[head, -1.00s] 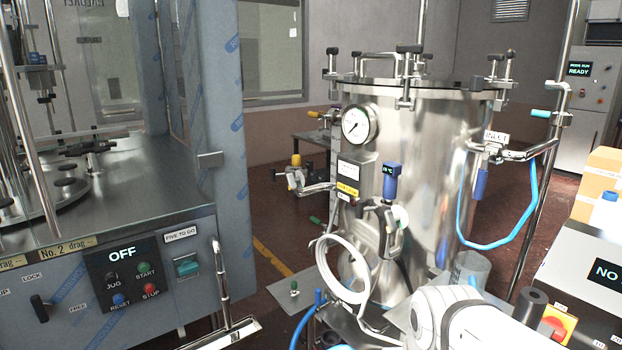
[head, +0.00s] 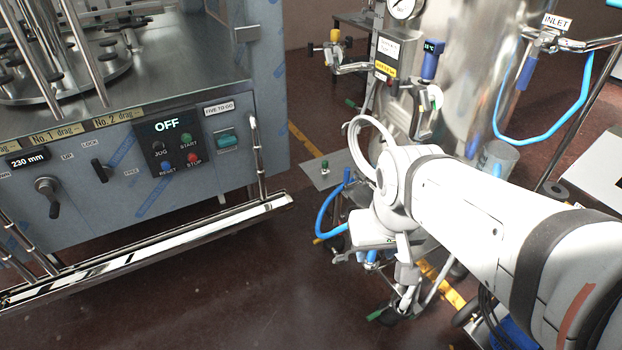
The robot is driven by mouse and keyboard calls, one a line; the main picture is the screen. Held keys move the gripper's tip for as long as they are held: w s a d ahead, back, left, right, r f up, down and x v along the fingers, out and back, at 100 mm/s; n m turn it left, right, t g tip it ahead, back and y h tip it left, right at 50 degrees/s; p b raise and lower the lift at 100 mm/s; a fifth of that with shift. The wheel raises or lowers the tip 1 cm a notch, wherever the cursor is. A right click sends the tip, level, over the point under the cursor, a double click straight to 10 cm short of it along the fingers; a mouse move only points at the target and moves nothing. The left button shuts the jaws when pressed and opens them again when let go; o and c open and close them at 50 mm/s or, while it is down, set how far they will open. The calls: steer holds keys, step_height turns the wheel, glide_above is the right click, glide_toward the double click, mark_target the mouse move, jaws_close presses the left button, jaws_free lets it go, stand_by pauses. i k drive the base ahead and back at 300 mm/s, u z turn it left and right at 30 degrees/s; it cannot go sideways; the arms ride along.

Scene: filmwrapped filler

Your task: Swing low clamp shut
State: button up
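The steel tank (head: 462,75) stands at the upper right. Low by its foot is a small metal fitting (head: 405,300) with a green-tipped handle (head: 374,315); it may be the low clamp, but I cannot tell whether it stands open or shut. My white arm reaches in from the right and hides much of the tank's lower part. My gripper (head: 405,278) points down just above or in front of this fitting. Its fingertips are small and blend with the metal, so neither contact nor their opening is clear.
The filler machine (head: 185,100) stands at left, its panel reading OFF, with a steel rail (head: 160,245) along its front. Blue hose (head: 330,220) and a coiled white hose (head: 372,140) lie close to my arm. The floor (head: 230,310) between machine and tank is open.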

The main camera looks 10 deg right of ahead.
mark_target(341, 259)
steer(key=u, duration=1.75)
steer(key=i, duration=2.4)
steer(key=z, duration=3.9)
steer(key=i, duration=0.95)
